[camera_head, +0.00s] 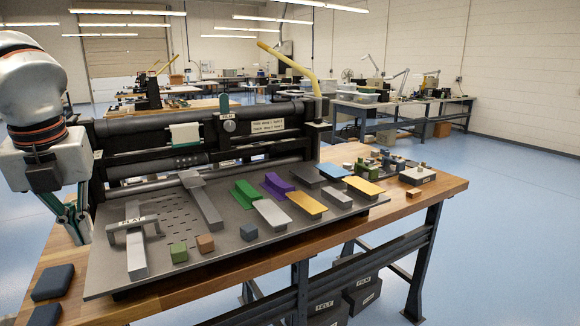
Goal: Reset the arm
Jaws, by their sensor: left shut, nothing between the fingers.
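My left gripper (78,228) hangs at the left edge of the workbench (440,184), beside the grey press plate (185,262). Its fingers point down, are shut and hold nothing. My left arm comes in from the upper left. My right arm and right gripper are not in view. The press (200,130), with its dark rollers and yellow lever (288,62), stands along the back of the bench.
Several coloured pieces, such as the purple one (277,187), and small blocks like the green one (178,252) lie on the plate. Dark pads (52,281) lie at the front left. Boxes (361,294) stand under the bench. Blue floor at the right is clear.

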